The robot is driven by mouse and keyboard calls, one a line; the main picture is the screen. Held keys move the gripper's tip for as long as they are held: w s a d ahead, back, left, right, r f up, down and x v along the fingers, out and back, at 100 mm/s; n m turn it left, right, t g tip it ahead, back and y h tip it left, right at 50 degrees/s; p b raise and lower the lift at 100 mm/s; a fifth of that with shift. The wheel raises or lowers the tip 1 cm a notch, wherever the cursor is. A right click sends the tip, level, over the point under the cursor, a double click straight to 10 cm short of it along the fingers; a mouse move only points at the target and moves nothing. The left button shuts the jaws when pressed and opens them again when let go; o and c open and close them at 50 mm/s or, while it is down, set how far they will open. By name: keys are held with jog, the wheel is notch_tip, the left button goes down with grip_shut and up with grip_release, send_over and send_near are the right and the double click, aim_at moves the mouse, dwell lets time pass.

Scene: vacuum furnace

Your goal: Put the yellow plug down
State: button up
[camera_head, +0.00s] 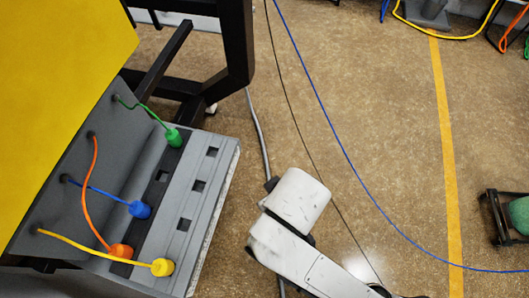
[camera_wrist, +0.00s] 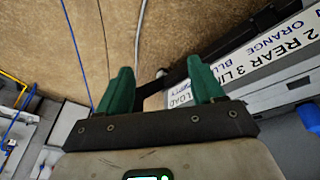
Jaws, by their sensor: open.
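The yellow plug (camera_head: 162,267) sits at the near end of the grey connector box (camera_head: 208,205), in line with a row of square holes. Its yellow cable runs left to the sloped grey panel. Whether it is seated in a hole or resting over one is hidden. My gripper (camera_wrist: 160,66) shows in the wrist view with its green fingers wide apart and nothing between them. The labelled side of the box is behind the right finger. The yellow plug does not show in the wrist view. In the head view my arm is right of the box, and the fingers cannot be made out.
Green (camera_head: 173,138), blue (camera_head: 139,209) and orange (camera_head: 120,250) plugs stand along the box's black strip. A black frame (camera_head: 236,50) rises behind. A grey cable (camera_head: 258,130) and a blue cable (camera_head: 340,145) lie on the floor. The floor around the yellow line (camera_head: 442,110) is mostly open.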

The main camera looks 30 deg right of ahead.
jog(key=s+d+f+m+g, duration=0.1)
jog(key=s+d+f, duration=0.1)
jog(key=s+d, duration=0.2)
jog(key=s+d+f+m+g, duration=0.1)
jog(key=s+d, duration=0.4)
jog(key=d, duration=0.6)
jog(key=shift+d+f+m, duration=0.3)
jog(key=shift+f+m, duration=0.2)
jog(key=shift+f, duration=0.45)
notch_tip(320, 180, down, 2)
jog(key=shift+a+f+b, duration=0.1)
jog(key=shift+f+b, duration=0.15)
jog(key=shift+b, duration=0.95)
